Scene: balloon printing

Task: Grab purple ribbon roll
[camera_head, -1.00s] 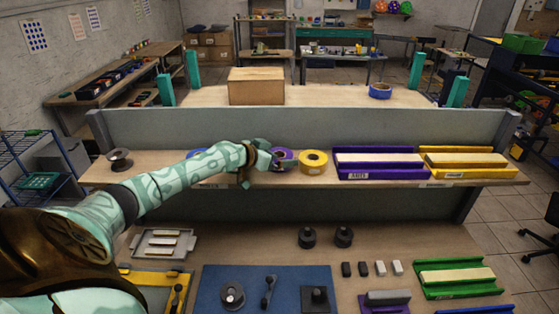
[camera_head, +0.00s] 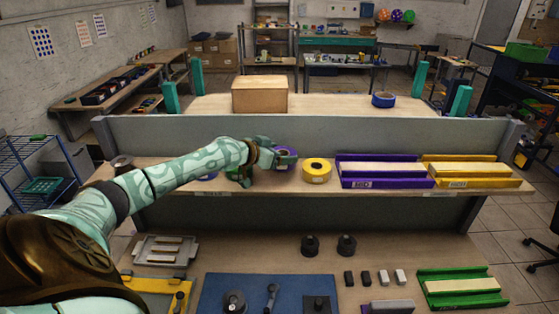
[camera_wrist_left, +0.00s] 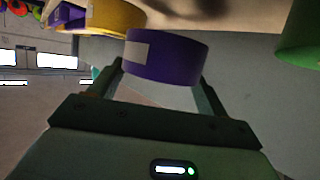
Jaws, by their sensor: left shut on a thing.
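The purple ribbon roll (camera_head: 284,156) is on the wooden shelf, left of the yellow ribbon roll (camera_head: 316,171). My left gripper (camera_head: 270,154) reaches it from the left and partly hides it. In the left wrist view, the purple roll (camera_wrist_left: 167,56) sits between the two fingers of my left gripper (camera_wrist_left: 160,75), which are shut on its sides. A pale label shows on its outer face. I cannot tell whether the roll still touches the shelf. My right gripper is not in view.
Purple (camera_head: 382,170) and yellow (camera_head: 470,172) trays fill the shelf's right side. A dark spool (camera_head: 122,163) stands at its left end. A grey panel (camera_head: 390,134) rises behind the shelf. A green thing (camera_wrist_left: 300,40) is near the gripper in the left wrist view.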

